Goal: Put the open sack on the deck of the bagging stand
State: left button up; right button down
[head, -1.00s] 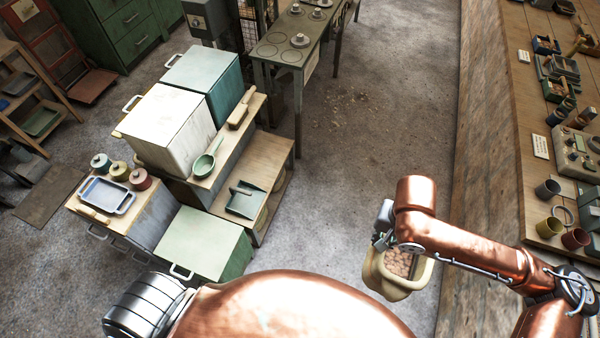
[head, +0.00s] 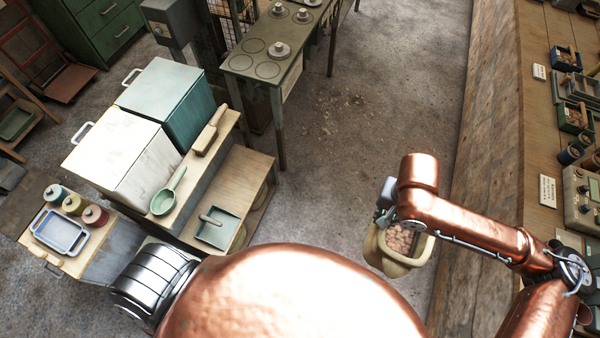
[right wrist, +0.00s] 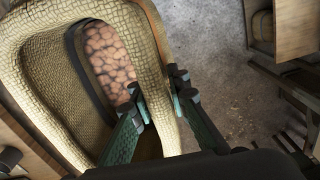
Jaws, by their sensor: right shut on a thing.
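The open sack (head: 395,262) is tan, woven and wide-mouthed, with brown lumps inside. It hangs from my right gripper above the floor in the head view. In the right wrist view the sack (right wrist: 60,85) fills the left side, and my right gripper (right wrist: 157,85) is shut on its rim, one finger inside and one outside. I cannot tell for sure which piece is the bagging stand; a low wooden deck (head: 243,178) stands left of centre, with a green scoop-like pan (head: 216,234) on it. The sack is well apart from it. My left gripper is out of view.
Two lidded bins, white (head: 120,155) and teal (head: 172,100), stand beside the deck. A green ladle (head: 166,200) lies on a ledge. A table with round plates (head: 275,62) stands behind. A long wooden workbench (head: 535,110) runs along the right.

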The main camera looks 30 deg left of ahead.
aim_at(253, 174)
jog(key=i, duration=1.55)
jog(key=u, duration=3.55)
